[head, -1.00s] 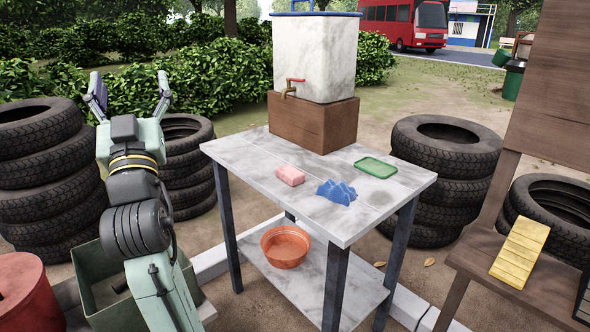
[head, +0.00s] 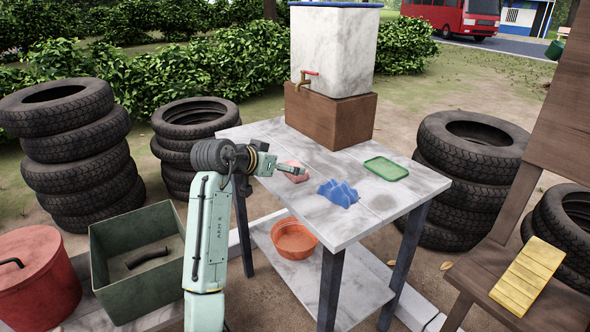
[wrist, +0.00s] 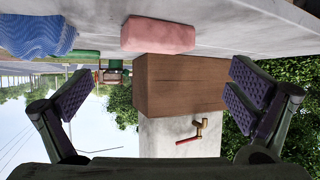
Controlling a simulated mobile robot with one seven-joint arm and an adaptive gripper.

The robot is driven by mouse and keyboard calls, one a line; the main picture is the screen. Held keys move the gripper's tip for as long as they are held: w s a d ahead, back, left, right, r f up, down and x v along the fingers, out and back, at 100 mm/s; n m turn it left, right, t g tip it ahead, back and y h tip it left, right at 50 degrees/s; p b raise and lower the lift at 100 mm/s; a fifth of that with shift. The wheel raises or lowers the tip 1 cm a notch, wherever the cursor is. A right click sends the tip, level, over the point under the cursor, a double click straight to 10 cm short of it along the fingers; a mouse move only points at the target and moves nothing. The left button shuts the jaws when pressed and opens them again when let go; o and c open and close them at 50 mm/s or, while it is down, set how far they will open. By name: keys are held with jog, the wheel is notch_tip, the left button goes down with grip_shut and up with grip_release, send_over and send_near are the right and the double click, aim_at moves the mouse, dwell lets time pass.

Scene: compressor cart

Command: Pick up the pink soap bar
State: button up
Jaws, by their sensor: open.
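The pink soap bar (head: 298,179) lies on the grey tabletop (head: 345,225), left of the crumpled blue cloth (head: 338,193). In the head view my gripper (head: 293,169) is in front of the soap and partly hides it. The wrist view appears upside down. There the whole soap bar (wrist: 158,34) shows at the top, ahead of my gripper (wrist: 160,100). The soap appears apart from both fingers.
A green soap dish (head: 385,168) lies right of the cloth. A water tank (head: 335,50) on a brown wooden block (head: 330,115) stands at the back, with a tap. An orange basin (head: 295,239) is on the lower shelf. Tyre stacks (head: 75,150) flank the table.

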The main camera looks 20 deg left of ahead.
aim_at(301, 178)
jog(key=shift+s+f+p+x, duration=0.15)
jog(key=shift+p+x, duration=0.25)
jog(key=shift+x, duration=1.1)
jog(key=shift+s+f+p+x, duration=0.15)
jog(key=shift+p+x, duration=0.25)
jog(key=shift+x, duration=1.05)
jog(key=shift+w+d, duration=0.1)
jog(key=shift+c, duration=0.6)
jog(key=c, duration=1.3)
